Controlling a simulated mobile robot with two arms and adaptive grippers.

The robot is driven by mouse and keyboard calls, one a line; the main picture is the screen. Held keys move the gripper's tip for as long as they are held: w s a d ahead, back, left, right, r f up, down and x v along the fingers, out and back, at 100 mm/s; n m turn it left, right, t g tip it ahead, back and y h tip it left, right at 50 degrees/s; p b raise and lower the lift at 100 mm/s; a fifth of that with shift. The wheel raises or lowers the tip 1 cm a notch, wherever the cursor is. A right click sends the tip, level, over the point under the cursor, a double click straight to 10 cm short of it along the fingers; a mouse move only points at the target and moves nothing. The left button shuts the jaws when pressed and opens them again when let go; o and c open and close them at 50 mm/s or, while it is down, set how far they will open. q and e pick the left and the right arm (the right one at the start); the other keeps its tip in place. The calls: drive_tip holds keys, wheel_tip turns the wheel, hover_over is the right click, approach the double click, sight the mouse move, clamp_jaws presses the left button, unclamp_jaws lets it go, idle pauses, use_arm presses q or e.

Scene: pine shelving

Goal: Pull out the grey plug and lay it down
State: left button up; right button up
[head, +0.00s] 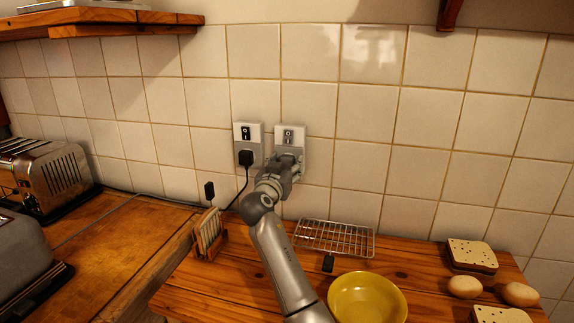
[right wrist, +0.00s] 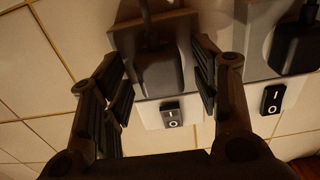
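The grey plug (right wrist: 158,72) sits in the right-hand wall socket (head: 290,134), with its cord running from it at the top of the right wrist view. In the head view my gripper mostly hides this plug. My right gripper (head: 287,168) is at that socket. In the right wrist view its two fingers (right wrist: 160,88) stand on either side of the plug, with a visible gap to each side. A black plug (head: 246,158) is in the left-hand socket (head: 247,130); it also shows at the right of the wrist view (right wrist: 297,47). My left gripper is not in view.
Below the sockets, a wire rack (head: 345,240), yellow bowl (head: 367,298), toast rack (head: 208,232), eggs (head: 465,287) and bread (head: 472,253) occupy the wooden top (head: 418,268). Toasters (head: 45,175) stand left. A shelf (head: 110,22) overhangs the upper left.

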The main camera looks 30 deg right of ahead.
clamp_jaws()
drive_tip(key=v, duration=0.6)
idle(1.2)
